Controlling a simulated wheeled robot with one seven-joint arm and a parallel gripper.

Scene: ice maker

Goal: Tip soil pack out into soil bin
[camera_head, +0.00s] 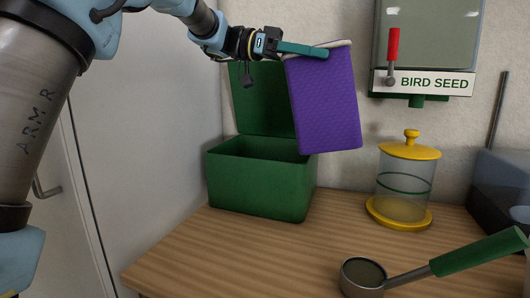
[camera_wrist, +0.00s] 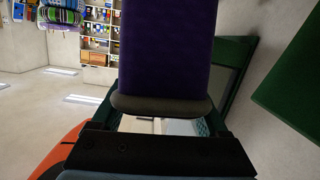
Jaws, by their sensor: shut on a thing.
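The soil pack is a purple, quilted-looking bag (camera_head: 323,100) with a pale top edge, and it also fills the middle of the wrist view (camera_wrist: 165,50). My gripper (camera_head: 303,49) is shut on it near its top edge. The pack hangs nearly upright, slightly tilted, above and to the right of the bin's opening. The soil bin is a green box (camera_head: 258,185) on the counter, its lid (camera_head: 262,100) standing open against the wall. The pack covers part of the lid and the bin's right rear. No soil shows, and the bin's inside is mostly hidden.
A clear jar with a yellow lid (camera_head: 404,180) stands right of the bin. A scoop with a green handle (camera_head: 480,251) lies at the front right of the wooden counter (camera_head: 225,250). A bird seed dispenser (camera_head: 425,50) hangs on the wall. The counter's front left is clear.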

